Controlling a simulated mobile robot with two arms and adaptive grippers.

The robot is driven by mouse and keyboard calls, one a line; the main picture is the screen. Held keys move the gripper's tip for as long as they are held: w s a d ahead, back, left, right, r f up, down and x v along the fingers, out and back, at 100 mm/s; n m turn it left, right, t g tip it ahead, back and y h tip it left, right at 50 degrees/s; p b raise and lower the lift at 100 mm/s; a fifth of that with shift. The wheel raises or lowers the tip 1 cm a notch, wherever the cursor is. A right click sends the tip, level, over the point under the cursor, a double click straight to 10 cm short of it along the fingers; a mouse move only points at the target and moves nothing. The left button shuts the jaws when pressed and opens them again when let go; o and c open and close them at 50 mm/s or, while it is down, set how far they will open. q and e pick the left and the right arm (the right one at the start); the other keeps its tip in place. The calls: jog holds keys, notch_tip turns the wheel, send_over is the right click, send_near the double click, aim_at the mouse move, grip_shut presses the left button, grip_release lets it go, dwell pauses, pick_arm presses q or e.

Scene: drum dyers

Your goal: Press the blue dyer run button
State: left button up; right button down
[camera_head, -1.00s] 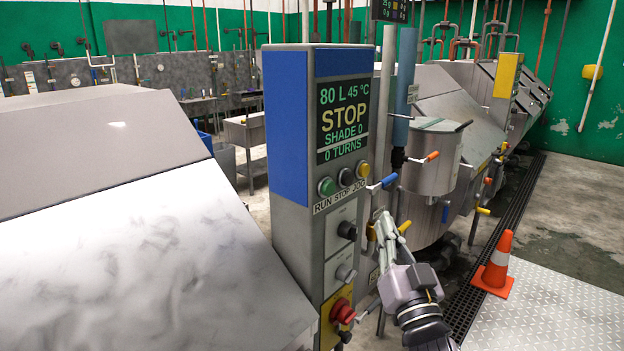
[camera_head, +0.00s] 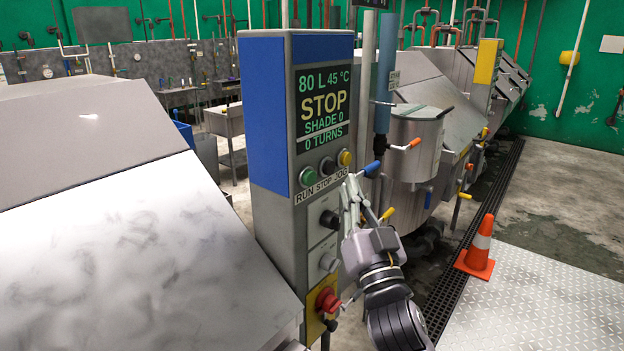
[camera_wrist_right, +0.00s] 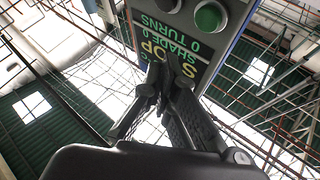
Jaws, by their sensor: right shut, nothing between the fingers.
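The blue dyer control panel (camera_head: 265,135) is a grey pillar with a blue top. Its display (camera_head: 322,110) reads STOP, 80 L 45 °C, SHADE 0 and 0 TURNS. The green run button (camera_head: 308,177) is the left one in a row above the label RUN STOP JOG. The black stop button (camera_head: 327,166) and yellow jog button (camera_head: 344,158) are to its right. My right gripper (camera_head: 352,188) is shut and empty, just right of and below the buttons. The wrist view shows its fingertips (camera_wrist_right: 163,78) over the upside-down display, with the green button (camera_wrist_right: 208,16) above right.
Below the buttons are a black knob (camera_head: 329,219), a grey knob (camera_head: 328,262) and a red emergency stop (camera_head: 327,300). A steel drum (camera_head: 415,150) with coloured valve handles stands behind my gripper. An orange cone (camera_head: 478,250) stands on the floor right.

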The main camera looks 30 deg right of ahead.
aim_at(309, 178)
jog(key=shift+w+a, duration=0.35)
jog(key=shift+w, duration=0.45)
jog(key=shift+w+a, duration=0.3)
jog(key=shift+w, duration=0.45)
jog(key=shift+w+a, duration=0.35)
jog(key=shift+w, duration=0.45)
jog(key=shift+w, duration=0.1)
jog(key=shift+w+a, duration=0.2)
jog(key=shift+w, duration=0.1)
